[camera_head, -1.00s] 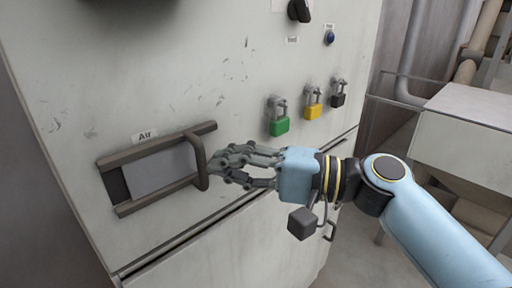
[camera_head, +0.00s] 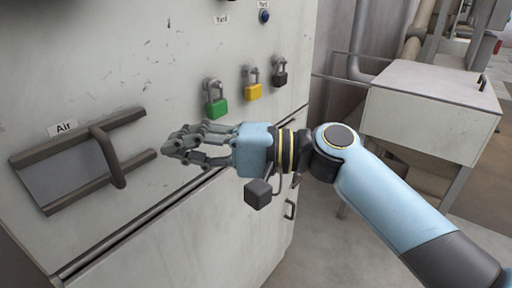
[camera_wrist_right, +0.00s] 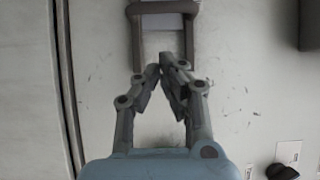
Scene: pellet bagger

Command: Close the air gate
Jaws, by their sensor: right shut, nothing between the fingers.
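The air gate (camera_head: 65,185) is a flat grey plate between two brown rails, under an "Air" label (camera_head: 64,127). It sits toward the left of the rails, and no dark opening shows beside its left edge. Its brown upright handle (camera_head: 108,157) stands left of the rails' right ends. My right gripper (camera_head: 172,148) is shut and empty, to the right of the handle and apart from it. In the right wrist view the gripper (camera_wrist_right: 166,72) points at the rails, with the handle (camera_wrist_right: 165,7) beyond at the top edge. My left gripper is not in view.
A green padlock (camera_head: 217,108), a yellow padlock (camera_head: 254,92) and a dark padlock (camera_head: 280,79) hang on the cabinet face (camera_head: 150,50) above my right gripper. A blue button (camera_head: 264,16) is higher up. A grey box (camera_head: 430,110) stands at the right.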

